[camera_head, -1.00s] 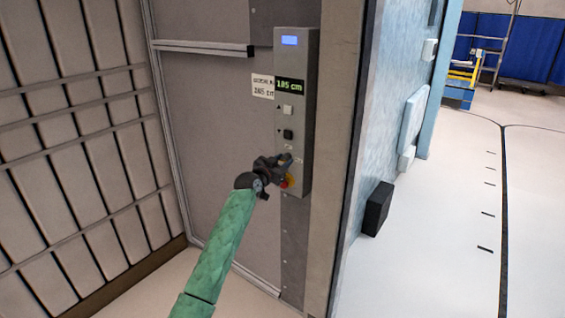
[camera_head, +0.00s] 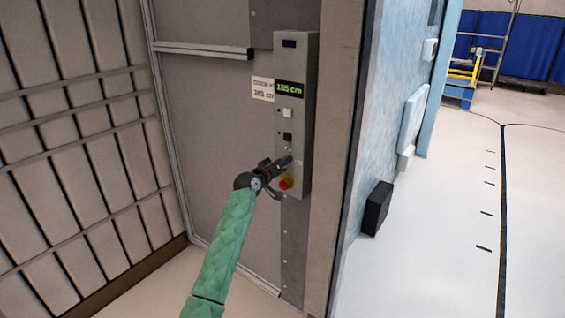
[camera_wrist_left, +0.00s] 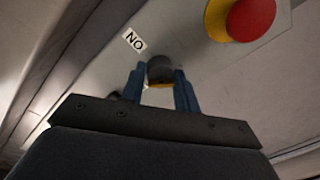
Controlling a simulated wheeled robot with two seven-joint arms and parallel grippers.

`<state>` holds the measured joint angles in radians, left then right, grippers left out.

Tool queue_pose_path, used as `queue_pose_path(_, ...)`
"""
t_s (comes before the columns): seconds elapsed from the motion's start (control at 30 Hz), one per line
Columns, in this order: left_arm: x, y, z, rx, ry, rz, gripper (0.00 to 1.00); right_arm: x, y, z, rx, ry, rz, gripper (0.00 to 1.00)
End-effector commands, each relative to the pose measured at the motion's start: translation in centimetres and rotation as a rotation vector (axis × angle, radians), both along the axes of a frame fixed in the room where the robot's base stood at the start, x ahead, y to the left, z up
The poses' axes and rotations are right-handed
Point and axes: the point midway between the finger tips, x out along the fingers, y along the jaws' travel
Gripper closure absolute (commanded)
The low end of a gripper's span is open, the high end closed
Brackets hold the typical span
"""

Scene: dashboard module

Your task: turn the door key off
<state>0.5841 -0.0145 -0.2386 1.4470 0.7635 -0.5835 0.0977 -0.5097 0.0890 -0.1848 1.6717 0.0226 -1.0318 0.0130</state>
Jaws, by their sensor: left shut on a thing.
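The door key, a dark round knob-like piece (camera_wrist_left: 160,69), sits on the grey control panel (camera_head: 296,70). A yellowish part shows just below it in the left wrist view. My left gripper (camera_head: 285,162) is at the lower part of the panel, above the red button. In the left wrist view its two blue fingers (camera_wrist_left: 161,92) are on either side of the key, shut on it. A small white label (camera_wrist_left: 134,40) beside the key reads "NO" as seen there. In the head view the gripper hides the key.
A red button on a yellow base (camera_head: 286,183) is just below the gripper; it also shows in the left wrist view (camera_wrist_left: 250,18). A white and a black button (camera_head: 287,137) are higher up. A slatted wall (camera_head: 60,130) stands left; open floor lies right.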

Motion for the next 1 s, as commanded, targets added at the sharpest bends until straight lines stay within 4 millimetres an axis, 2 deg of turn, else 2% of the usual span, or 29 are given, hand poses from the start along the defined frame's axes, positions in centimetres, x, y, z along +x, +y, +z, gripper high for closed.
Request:
queue_pose_path(0.6,0.1,0.1,0.1,-0.419,0.305,0.001,0.92,-0.7,-1.1,-5.2,-0.013,-0.029,0.007,1.0)
queue_pose_path(1.0,0.1,0.2,0.0,-0.53,0.383,0.002,0.92,-1.0,-1.5,-6.8,-0.017,-0.041,0.01,1.0)
